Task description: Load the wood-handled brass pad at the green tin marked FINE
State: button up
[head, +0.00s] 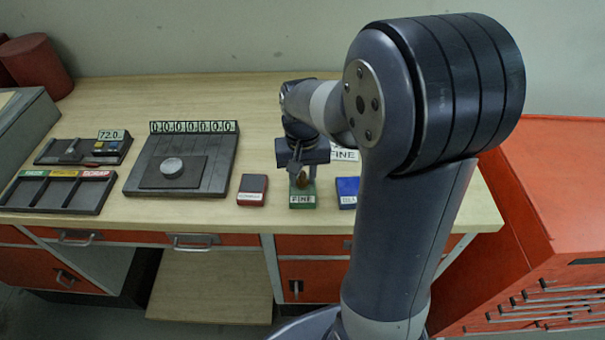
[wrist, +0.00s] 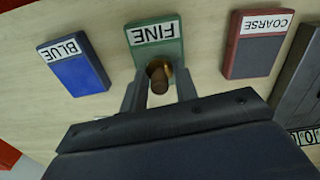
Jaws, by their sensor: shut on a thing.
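The green tin marked FINE (head: 303,200) stands near the front edge of the workbench, and it also shows in the wrist view (wrist: 154,34). My gripper (head: 302,180) points down over it. In the wrist view my gripper (wrist: 158,92) is shut on the wood handle of the brass pad (wrist: 158,78). Whether the pad touches the tin's surface I cannot tell. In the head view the pad is a small brown shape between the fingers.
A red tin marked COARSE (head: 252,190) stands left of the green tin, and a blue tin (head: 347,191) stands right. A scale-like plate with a digit display (head: 185,165) and a tray with coloured labels (head: 60,190) lie further left. A FINE sign (head: 344,155) is behind my arm.

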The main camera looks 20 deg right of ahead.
aim_at(303, 173)
notch_tip(303, 173, up, 7)
jog(key=p, duration=0.6)
dwell(0.4)
dwell(0.7)
